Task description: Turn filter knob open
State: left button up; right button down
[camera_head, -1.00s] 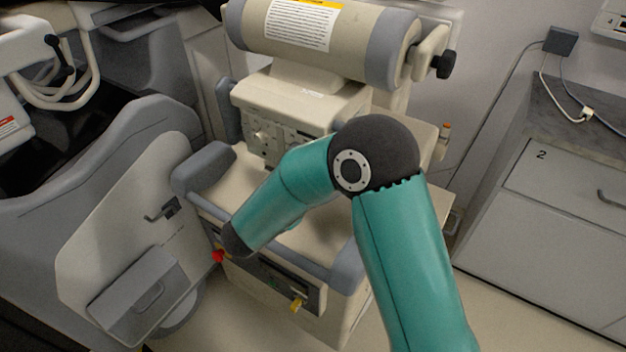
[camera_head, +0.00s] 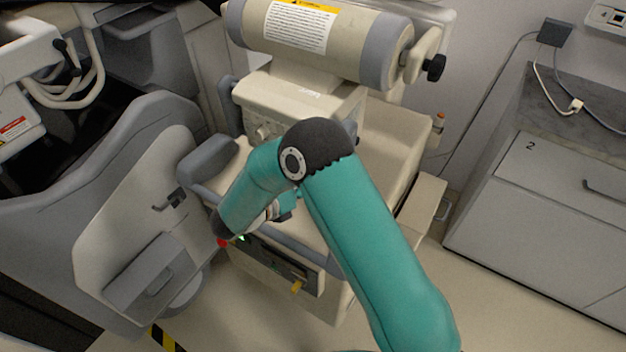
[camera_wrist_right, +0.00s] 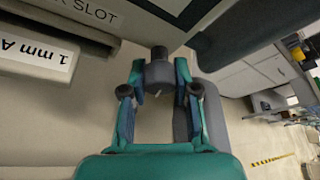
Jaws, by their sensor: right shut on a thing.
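In the right wrist view a dark grey round knob (camera_wrist_right: 160,72) with a small pale mark sits between the two teal fingers of my right gripper (camera_wrist_right: 159,82). The fingers are shut on its sides. The knob lies below a beige panel (camera_wrist_right: 115,45) with lettering ending in "SLOT". In the head view my right arm covers much of the beige machine (camera_head: 400,130), and the knob cannot be made out there. My left gripper is not in view.
In the head view, a grey padded chair-like unit (camera_head: 60,220) stands left and a drawer cabinet (camera_head: 530,210) right. A yellow tab (camera_head: 297,287) sticks out low on the machine.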

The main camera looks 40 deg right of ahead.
jog(key=shift+w+a+r+t, duration=0.1)
jog(key=shift+w+a+t, duration=0.15)
jog(key=shift+a+t, duration=0.05)
jog(key=c, duration=0.9)
grip_release()
jog(key=shift+w+a, duration=0.1)
jog(key=shift+a, duration=0.05)
jog(key=shift+o, duration=0.2)
jog(key=v, duration=1.1)
jog(key=shift+a, duration=0.35)
